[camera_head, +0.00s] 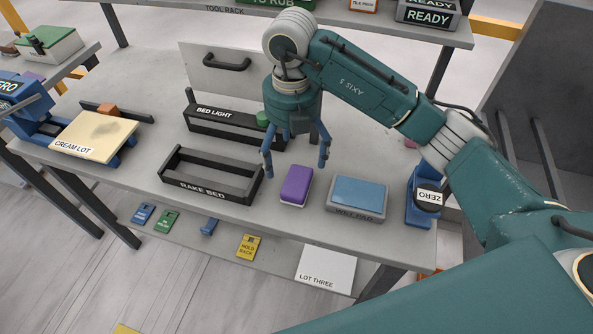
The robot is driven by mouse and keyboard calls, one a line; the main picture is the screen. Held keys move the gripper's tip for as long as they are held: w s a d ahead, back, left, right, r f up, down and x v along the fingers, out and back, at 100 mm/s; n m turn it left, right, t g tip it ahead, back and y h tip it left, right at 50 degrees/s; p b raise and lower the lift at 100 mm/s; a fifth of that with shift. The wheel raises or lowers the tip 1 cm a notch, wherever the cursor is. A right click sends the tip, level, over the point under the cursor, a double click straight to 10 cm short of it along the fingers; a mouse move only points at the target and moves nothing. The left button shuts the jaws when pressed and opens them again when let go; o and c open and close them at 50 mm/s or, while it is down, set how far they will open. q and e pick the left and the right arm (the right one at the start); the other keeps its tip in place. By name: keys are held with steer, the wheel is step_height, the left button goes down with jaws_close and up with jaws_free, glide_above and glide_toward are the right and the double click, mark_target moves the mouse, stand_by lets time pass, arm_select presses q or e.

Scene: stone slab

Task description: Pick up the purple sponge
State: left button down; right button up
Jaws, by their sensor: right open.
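The purple sponge (297,184) lies on the grey stone bench, with a pale lower layer showing along its front edge. It sits between the black rake bed and the blue wet pad. My right gripper (296,165) hangs from the teal arm above and just behind the sponge. Its two blue fingers are spread wide, one to the left of the sponge and one to the right, with nothing between them. Whether the fingertips are level with the sponge is hard to tell. My left gripper is not in the view.
The black rake bed (210,190) is close left of the sponge. The blue pad (358,193) in its grey tray is close right. Behind stands the bed light box (205,122). A blue device marked ZERO (421,209) is at the right. The bench's front edge is near.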

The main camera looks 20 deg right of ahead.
glide_above(292, 179)
steer(key=s, duration=0.1)
step_height(292, 179, down, 4)
steer(key=shift+f+p, duration=0.1)
steer(key=shift+p, duration=0.25)
steer(key=shift+f, duration=0.25)
steer(key=f+p, duration=0.1)
steer(key=f, duration=0.1)
steer(key=w+f+p, duration=0.1)
steer(key=f, duration=0.2)
steer(key=shift+c, duration=1.3)
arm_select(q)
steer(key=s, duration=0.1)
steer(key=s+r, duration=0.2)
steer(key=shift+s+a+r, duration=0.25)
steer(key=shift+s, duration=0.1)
arm_select(e)
steer(key=c, duration=0.8)
